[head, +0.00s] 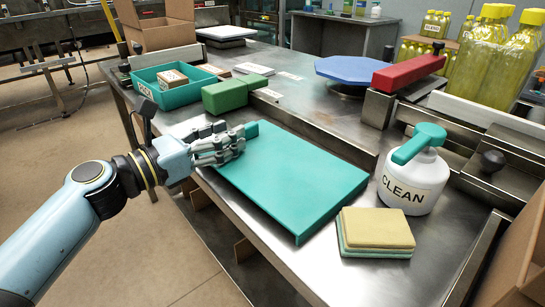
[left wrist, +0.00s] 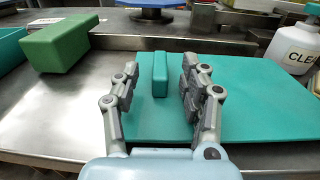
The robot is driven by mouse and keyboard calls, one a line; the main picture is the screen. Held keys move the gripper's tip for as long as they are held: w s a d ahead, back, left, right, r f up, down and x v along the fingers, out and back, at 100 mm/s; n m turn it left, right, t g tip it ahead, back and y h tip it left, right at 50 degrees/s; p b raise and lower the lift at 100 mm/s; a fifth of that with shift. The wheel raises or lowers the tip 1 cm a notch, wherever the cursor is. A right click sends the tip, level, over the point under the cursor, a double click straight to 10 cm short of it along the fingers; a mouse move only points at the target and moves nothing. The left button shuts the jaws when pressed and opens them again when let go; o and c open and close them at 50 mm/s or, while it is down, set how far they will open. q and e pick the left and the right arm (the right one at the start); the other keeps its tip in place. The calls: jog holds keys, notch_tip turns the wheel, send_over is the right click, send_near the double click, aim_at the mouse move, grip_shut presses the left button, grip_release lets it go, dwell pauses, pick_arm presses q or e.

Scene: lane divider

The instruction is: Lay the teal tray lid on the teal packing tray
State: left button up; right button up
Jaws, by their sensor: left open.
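The teal tray lid (head: 295,180) lies flat on the metal table in the head view, with a raised teal handle (head: 251,130) near its left end. The lid (left wrist: 255,105) also fills the right side of the left wrist view. My left gripper (head: 232,140) is over the lid's left end. In the left wrist view, its two open fingers stand on either side of the handle (left wrist: 160,75), with gaps between. My right gripper is not in view.
A green block (head: 225,96) lies between the tray and the lid. A white spray bottle (head: 411,170) marked CLEAN and stacked sponges (head: 376,232) stand right of the lid. A blue octagonal turntable (head: 352,70) and a red block (head: 408,73) are farther back.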

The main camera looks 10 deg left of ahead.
pick_arm(q)
jog(key=x, duration=0.3)
jog(key=shift+d+f, duration=0.15)
grip_shut()
